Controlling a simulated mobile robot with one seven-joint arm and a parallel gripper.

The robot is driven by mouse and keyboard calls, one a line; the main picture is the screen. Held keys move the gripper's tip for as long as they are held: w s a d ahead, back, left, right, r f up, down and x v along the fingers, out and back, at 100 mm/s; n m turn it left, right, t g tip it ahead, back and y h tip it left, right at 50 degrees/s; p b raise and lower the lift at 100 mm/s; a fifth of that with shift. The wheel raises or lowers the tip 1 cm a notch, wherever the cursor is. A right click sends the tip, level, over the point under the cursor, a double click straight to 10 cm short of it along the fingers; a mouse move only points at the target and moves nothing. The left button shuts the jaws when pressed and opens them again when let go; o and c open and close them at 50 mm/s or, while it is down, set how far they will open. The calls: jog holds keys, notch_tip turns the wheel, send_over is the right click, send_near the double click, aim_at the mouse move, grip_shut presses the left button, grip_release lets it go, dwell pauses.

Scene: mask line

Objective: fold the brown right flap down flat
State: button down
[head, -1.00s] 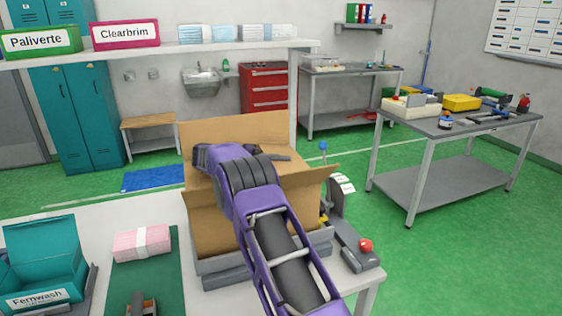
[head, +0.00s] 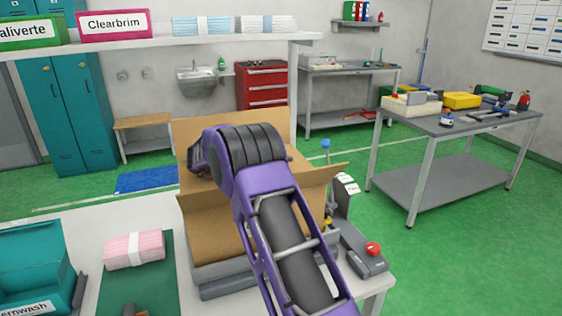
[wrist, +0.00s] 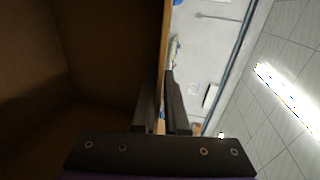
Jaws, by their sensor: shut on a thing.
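A brown cardboard box (head: 208,228) stands open on the white table, its back flap (head: 205,127) upright. The brown right flap (head: 324,182) slants up and outward at the box's right side. My purple arm covers the middle of the box in the head view and hides my gripper there. In the wrist view my gripper (wrist: 160,82) is shut on a thin cardboard panel, seen edge-on, which I take for the right flap (wrist: 166,40). The box's dark brown inside fills the left of that view.
A grey device with a red button (head: 373,249) and a blue-topped lever (head: 326,144) stands close right of the box. A pink bundle (head: 134,250) and a teal box (head: 38,262) are at left. A shelf (head: 150,46) runs behind.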

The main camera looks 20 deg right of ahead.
jog(key=shift+f, duration=0.45)
jog(key=c, duration=1)
grip_release()
jog(key=shift+r, duration=0.2)
notch_tip(320, 180, up, 10)
